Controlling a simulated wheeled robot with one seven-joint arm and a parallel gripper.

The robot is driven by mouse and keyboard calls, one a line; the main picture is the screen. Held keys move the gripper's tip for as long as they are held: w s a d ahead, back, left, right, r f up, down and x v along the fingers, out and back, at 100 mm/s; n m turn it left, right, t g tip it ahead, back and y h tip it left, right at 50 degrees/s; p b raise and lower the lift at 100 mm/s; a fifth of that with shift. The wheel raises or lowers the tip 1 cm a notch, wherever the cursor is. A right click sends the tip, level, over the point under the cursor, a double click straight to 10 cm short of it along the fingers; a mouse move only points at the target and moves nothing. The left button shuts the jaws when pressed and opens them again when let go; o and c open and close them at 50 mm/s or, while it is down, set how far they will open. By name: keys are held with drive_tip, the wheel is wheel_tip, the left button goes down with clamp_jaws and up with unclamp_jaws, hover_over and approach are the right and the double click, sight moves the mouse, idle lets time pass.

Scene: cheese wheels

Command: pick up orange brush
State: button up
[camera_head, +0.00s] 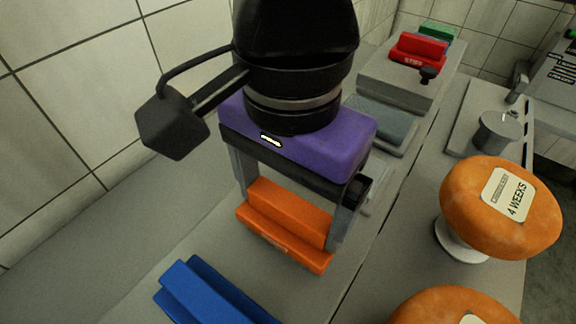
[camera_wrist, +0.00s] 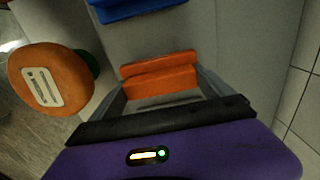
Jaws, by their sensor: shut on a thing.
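The orange brush (camera_head: 284,231) is a stepped orange block between the two fingers of my gripper (camera_head: 291,222). My gripper is shut on it, one finger at each end. The brush also shows in the wrist view (camera_wrist: 160,76), with my gripper (camera_wrist: 165,92) around it. In the head view it appears at or just above the grey counter; I cannot tell whether it touches.
A blue brush (camera_head: 208,294) lies in front of the orange one. A red brush (camera_head: 418,47) and a green one (camera_head: 436,32) are at the back. Orange cheese wheels (camera_head: 500,208) stand to the right. A tiled wall (camera_head: 75,90) borders the left.

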sight(290, 203)
wheel_tip(290, 203, up, 20)
drive_tip(key=p, duration=0.2)
idle(0.4)
drive_tip(key=o, duration=0.7)
drive_tip(key=c, duration=0.3)
